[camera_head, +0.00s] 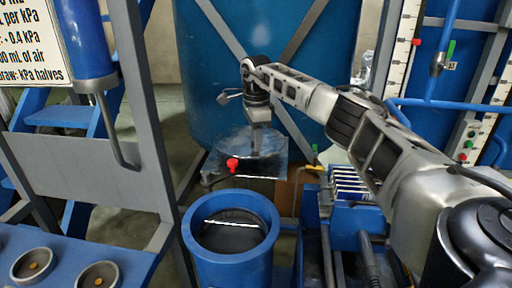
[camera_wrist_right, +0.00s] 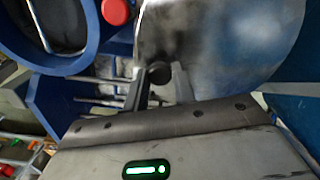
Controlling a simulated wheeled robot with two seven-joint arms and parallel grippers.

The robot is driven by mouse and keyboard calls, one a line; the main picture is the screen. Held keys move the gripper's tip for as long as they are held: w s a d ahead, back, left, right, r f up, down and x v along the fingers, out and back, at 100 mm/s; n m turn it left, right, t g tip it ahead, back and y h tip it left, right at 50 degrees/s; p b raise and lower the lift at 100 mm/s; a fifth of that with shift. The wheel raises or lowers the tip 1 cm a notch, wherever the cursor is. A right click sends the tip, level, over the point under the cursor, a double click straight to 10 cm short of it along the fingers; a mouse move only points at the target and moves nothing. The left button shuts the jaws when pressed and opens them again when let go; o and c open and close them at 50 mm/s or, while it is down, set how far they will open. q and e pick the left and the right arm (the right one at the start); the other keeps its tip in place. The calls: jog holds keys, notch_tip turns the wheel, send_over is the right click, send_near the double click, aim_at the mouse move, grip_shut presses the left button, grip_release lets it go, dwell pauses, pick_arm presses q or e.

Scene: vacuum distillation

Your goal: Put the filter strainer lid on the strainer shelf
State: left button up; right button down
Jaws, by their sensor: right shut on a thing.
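The filter strainer lid (camera_wrist_right: 220,45) is a large, shiny grey metal disc with a small dark knob (camera_wrist_right: 158,73). My right gripper (camera_wrist_right: 160,82) is shut on this knob, with one finger on each side in the right wrist view. In the head view the right gripper (camera_head: 258,150) points down at the lid (camera_head: 235,145), held beyond and above the open blue strainer housing (camera_head: 230,263). The housing also fills the upper left of the wrist view (camera_wrist_right: 75,66). I cannot clearly tell which surface is the strainer shelf. My left gripper is not in view.
A red knob (camera_head: 233,164) sits near the lid and housing. A blue rack (camera_head: 355,218) with several cards stands right of the housing. A grey-framed blue bench (camera_head: 65,245) with round fittings is at left. A large blue tank (camera_head: 215,75) stands behind.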

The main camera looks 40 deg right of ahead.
jog(key=shift+f+p, duration=0.45)
jog(key=shift+f, duration=1.2)
jog(key=c, duration=1.1)
grip_release()
jog(key=shift+f, duration=0.1)
jog(key=shift+c, duration=0.2)
notch_tip(320, 180, up, 12)
jog(key=b, duration=0.1)
